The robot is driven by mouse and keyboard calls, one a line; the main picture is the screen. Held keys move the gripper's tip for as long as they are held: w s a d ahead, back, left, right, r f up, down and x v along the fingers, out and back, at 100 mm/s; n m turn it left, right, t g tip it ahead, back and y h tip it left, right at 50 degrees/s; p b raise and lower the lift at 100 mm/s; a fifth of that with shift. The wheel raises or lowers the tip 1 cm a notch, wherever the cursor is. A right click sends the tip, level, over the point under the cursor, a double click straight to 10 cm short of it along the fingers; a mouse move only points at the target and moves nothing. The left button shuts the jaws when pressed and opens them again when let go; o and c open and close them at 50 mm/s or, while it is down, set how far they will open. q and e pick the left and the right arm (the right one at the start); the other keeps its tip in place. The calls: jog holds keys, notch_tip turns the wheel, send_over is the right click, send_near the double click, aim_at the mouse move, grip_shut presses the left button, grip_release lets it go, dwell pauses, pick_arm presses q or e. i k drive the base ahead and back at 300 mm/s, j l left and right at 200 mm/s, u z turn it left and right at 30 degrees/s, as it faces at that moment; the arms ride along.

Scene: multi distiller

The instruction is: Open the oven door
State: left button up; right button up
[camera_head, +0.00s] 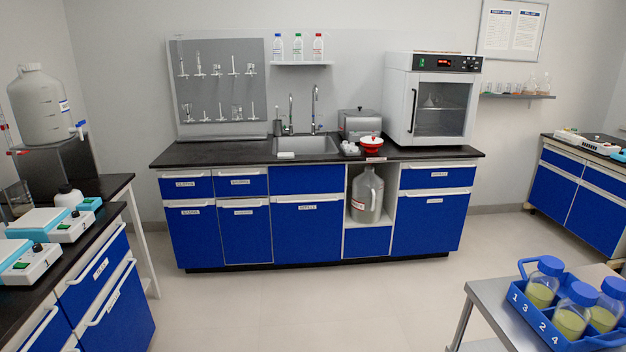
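The oven (433,98) is a light grey box with a dark control panel and a lit red display. It stands at the right end of the black counter against the back wall. Its door (441,106) has a dark glass window with a flask visible behind it, and it looks shut. A vertical handle (413,104) runs along the door's left side. Neither of my grippers shows in the head view.
The oven stands on a blue-cabinet bench (330,178) with a sink (305,145). Open floor (330,300) lies in front. A bench (85,265) with stirrers is at left, and a metal cart with a blue bottle rack (528,328) is at lower right.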

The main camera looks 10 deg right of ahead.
aim_at(440, 108)
jog(key=i+z, duration=0.1)
jog(key=i, duration=2.15)
jog(key=j, duration=0.1)
